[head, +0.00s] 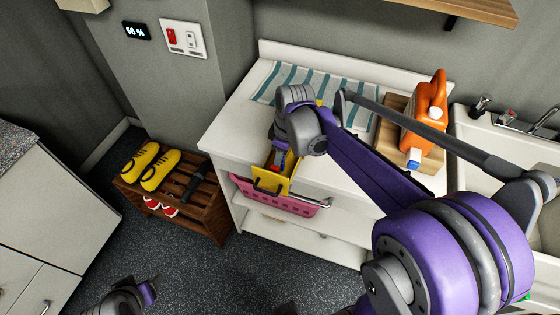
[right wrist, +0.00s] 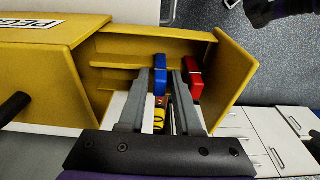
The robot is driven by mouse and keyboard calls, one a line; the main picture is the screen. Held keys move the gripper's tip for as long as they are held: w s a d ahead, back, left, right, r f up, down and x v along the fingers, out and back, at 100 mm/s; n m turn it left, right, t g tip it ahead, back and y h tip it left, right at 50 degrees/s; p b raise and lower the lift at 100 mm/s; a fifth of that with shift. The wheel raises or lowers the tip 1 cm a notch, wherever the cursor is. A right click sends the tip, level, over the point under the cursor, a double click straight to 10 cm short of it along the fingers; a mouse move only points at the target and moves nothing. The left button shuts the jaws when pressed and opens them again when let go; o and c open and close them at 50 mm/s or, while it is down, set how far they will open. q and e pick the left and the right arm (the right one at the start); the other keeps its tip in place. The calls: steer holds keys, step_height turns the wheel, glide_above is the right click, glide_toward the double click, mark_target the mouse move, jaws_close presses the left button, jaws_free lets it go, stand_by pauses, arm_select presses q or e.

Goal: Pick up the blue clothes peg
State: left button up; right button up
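The blue clothes peg (right wrist: 160,75) shows in the right wrist view inside an open yellow box (right wrist: 120,52) labelled with letters reading "PEG". A red peg (right wrist: 193,78) lies to its right. My right gripper (right wrist: 164,72) is open, its two fingers pointing into the box. The blue peg appears in line with the gap between the fingertips; I cannot tell whether they touch it. In the head view my right gripper hangs over the yellow box (head: 269,185), mostly hidden by its own wrist. My left gripper (head: 148,292) shows partly at the bottom left; its fingers are unclear.
The box is at the front of a white counter (head: 235,135), above a pink basket (head: 285,199). A striped towel (head: 290,76) and an orange jug (head: 425,115) on a wooden board stand behind. A shoe rack (head: 205,210) is left. Dark floor (head: 245,285) is open in front.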

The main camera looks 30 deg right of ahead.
jaws_close()
steer(key=shift+r, duration=0.1)
